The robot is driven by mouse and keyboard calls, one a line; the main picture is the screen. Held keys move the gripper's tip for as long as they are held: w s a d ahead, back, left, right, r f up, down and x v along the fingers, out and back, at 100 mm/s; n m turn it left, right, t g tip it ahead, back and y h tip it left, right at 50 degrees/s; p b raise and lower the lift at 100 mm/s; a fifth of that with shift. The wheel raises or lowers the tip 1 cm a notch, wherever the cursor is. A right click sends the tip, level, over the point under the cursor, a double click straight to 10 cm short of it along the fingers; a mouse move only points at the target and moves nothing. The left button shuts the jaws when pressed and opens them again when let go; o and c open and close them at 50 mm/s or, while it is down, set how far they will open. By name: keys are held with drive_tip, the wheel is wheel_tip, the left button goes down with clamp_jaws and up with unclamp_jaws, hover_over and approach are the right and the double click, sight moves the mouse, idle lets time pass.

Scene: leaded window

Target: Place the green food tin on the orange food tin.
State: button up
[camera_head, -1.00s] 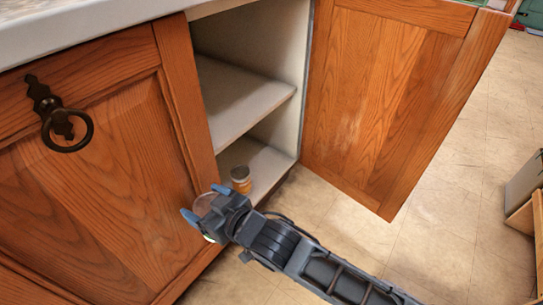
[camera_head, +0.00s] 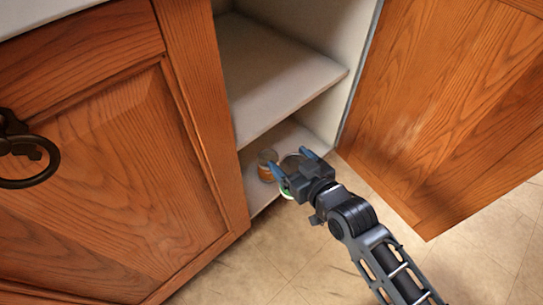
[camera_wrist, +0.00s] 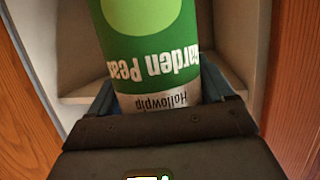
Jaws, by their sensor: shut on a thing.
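The green food tin (camera_wrist: 150,45), labelled "Garden Peas", fills the upper middle of the wrist view. My gripper (camera_wrist: 158,98) is shut on it, with blue fingers on both sides. In the head view, my gripper (camera_head: 294,163) is at the cabinet opening, and the tin's grey top (camera_head: 291,162) shows between the fingers. The orange food tin (camera_head: 267,170) stands upright on the cabinet's lower shelf, just left of my gripper. It is not visible in the wrist view. Whether the two tins touch cannot be told.
The lower shelf (camera_head: 258,199) has free room around the orange tin. An upper shelf (camera_head: 270,75) hangs above it. The open cabinet door (camera_head: 450,100) stands to the right. A closed wooden front (camera_head: 110,150) lies to the left.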

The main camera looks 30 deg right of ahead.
drive_tip(key=f, duration=0.1)
drive_tip(key=d+f, duration=0.1)
drive_tip(key=s+f, duration=0.1)
drive_tip(key=f, duration=0.1)
drive_tip(key=shift+d, duration=0.25)
drive_tip(key=shift+w, duration=0.15)
drive_tip(key=d+r+b+x, duration=0.1)
drive_tip(key=r+b+x, duration=0.1)
drive_tip(key=x, duration=1.6)
drive_tip(key=shift+w+a+b, duration=0.3)
drive_tip(key=shift+w+b, duration=0.05)
drive_tip(key=shift+b, duration=0.55)
drive_tip(key=shift+f, duration=0.15)
drive_tip(key=o, duration=1.3)
